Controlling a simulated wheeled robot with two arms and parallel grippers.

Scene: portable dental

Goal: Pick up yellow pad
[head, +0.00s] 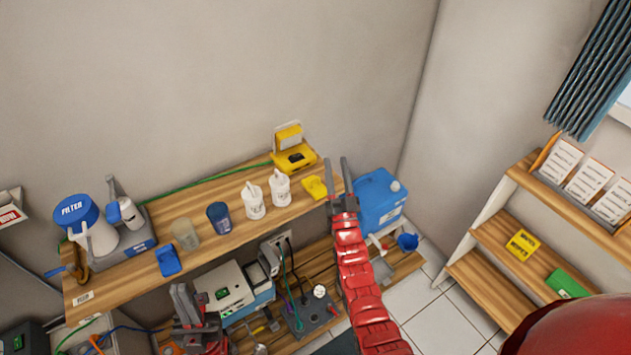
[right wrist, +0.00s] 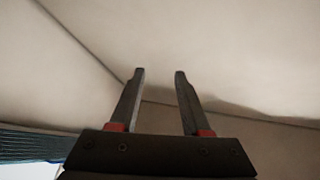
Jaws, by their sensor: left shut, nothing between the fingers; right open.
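The yellow pad (head: 314,187) lies flat near the right end of the upper wooden shelf in the head view. My right gripper (head: 336,161) is open, with nothing seen between its fingers, and appears just right of the pad. In the right wrist view the same gripper (right wrist: 159,73) has its two fingers apart against a plain pale wall; no pad shows there. My left gripper (head: 183,289) is low at the left, in front of the lower shelf, shut and empty.
Left of the pad on the upper shelf (head: 215,200) stand two white bottles (head: 267,194), a blue cup (head: 219,217), a clear cup (head: 186,234) and a blue pad (head: 168,260). A yellow device (head: 295,158) sits behind the pad. A blue canister (head: 380,203) stands to the right.

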